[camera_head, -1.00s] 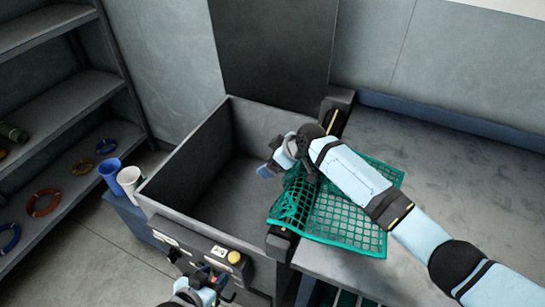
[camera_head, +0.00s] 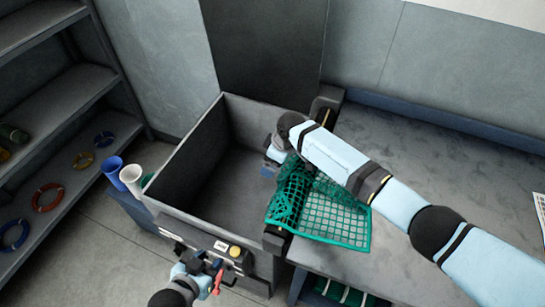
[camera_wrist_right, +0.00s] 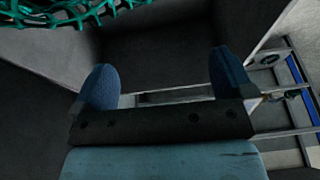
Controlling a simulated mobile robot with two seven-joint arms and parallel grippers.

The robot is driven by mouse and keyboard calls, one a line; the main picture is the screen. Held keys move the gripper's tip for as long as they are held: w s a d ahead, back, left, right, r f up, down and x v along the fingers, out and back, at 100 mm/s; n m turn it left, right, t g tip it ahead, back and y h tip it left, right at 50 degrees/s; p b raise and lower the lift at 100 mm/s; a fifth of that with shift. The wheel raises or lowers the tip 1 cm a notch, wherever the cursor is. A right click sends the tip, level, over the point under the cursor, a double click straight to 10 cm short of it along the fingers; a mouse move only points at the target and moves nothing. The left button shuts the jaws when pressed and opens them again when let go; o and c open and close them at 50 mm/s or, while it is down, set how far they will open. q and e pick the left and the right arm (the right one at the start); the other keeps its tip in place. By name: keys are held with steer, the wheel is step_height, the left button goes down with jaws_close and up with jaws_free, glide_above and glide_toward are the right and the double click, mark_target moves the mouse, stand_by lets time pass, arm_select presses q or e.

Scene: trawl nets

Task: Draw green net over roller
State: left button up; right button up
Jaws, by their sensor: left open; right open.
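The green net (camera_head: 335,215) lies on the near left edge of the grey table and over the dark roller (camera_head: 275,240) between table and bin. Its left part is bunched at the bin's edge. My right gripper (camera_head: 272,158) is over the bin, just beyond the bunched net. In the right wrist view its blue fingers (camera_wrist_right: 163,78) are open and empty, with the net (camera_wrist_right: 70,14) at the upper left, outside them. My left gripper (camera_head: 203,275) is open at the bin's front, close to a red part (camera_head: 217,282); whether they touch is unclear.
The open grey bin (camera_head: 170,165) looks empty. A yellow button (camera_head: 235,251) sits on its front panel. A blue cup (camera_head: 114,172) and a white cup (camera_head: 131,178) stand left of it. Shelves (camera_head: 75,115) hold coloured rings. The grey table (camera_head: 445,165) is mostly clear.

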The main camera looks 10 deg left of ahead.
steer(key=shift+r, duration=0.1)
